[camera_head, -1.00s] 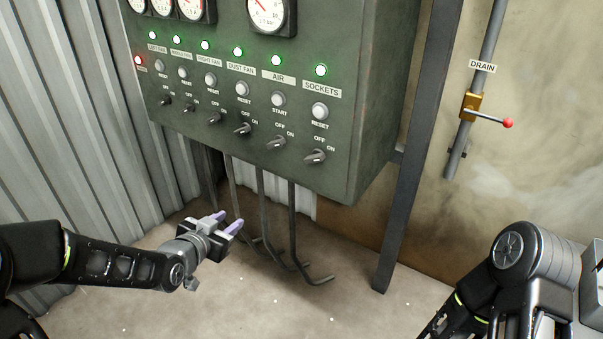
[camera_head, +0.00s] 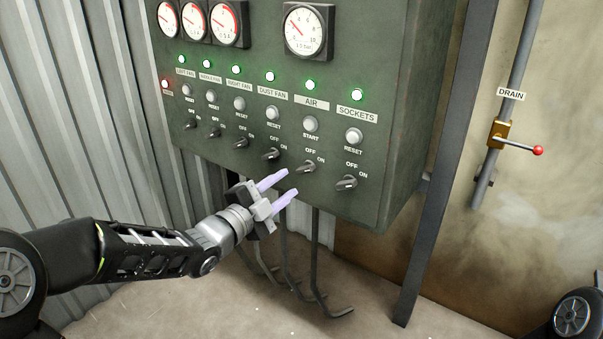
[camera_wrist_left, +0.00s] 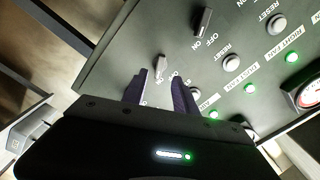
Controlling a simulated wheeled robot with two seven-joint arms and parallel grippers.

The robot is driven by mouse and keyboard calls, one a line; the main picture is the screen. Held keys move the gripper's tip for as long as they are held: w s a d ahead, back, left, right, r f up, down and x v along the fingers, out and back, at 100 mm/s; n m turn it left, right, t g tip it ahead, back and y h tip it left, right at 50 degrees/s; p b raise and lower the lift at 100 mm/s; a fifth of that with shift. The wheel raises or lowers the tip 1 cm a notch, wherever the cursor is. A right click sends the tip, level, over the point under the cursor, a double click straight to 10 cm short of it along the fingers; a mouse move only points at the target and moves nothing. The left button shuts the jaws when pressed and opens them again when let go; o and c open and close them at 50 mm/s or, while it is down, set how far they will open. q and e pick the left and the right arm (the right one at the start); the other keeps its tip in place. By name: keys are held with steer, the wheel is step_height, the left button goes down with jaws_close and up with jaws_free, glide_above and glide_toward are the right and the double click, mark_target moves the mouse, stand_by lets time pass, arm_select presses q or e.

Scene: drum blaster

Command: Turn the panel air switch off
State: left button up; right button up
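The panel air switch (camera_head: 306,167) is a small dark rotary knob under the AIR label on the green panel. Its handle is angled toward the ON mark, and the green lamp (camera_head: 309,85) above it is lit. My left gripper (camera_head: 291,182) is open and empty, its two purple fingers pointing at the panel just below and left of this switch. In the left wrist view, the air switch (camera_wrist_left: 160,66) shows just beyond and between the fingertips (camera_wrist_left: 160,76), apparently not touching them. My right gripper is out of view.
The dust fan switch (camera_head: 271,154) and sockets switch (camera_head: 346,183) flank the air switch closely. The START button (camera_head: 310,124) is above it. Conduits (camera_head: 316,260) hang below the panel. A drain valve with a red-tipped lever (camera_head: 520,146) is on the right wall.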

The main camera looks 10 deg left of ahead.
mark_target(303, 172)
arm_select(q)
steer(key=x, duration=0.7)
jaws_close()
stand_by(0.3)
